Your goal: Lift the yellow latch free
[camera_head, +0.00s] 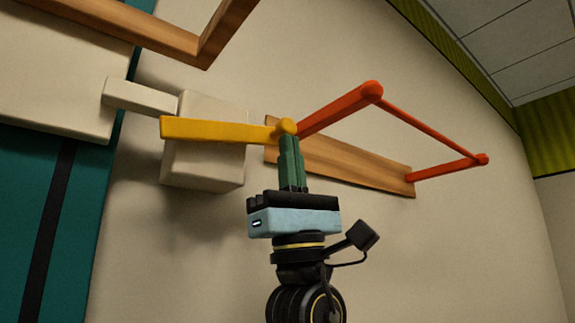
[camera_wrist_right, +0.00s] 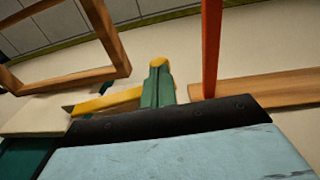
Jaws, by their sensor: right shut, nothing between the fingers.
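The yellow latch (camera_head: 215,131) is a bar lying across the front of a cream block (camera_head: 205,165), with a round knob at its right end. In the right wrist view the latch (camera_wrist_right: 108,102) runs left from its knob, behind the fingers. My right gripper (camera_head: 289,142) is shut and empty, pointing up, with its green fingertips at the knob end of the latch. In the right wrist view the fingertips (camera_wrist_right: 158,72) overlap the knob; I cannot tell whether they touch it. My left gripper is not in view.
A cream bar (camera_head: 140,97) joins the block to a pale panel (camera_head: 55,75) on the left. An orange-red linkage (camera_head: 340,108) rises right of the latch over a wooden board (camera_head: 345,165). A wooden frame (camera_head: 165,35) is above. The wall at lower right is clear.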

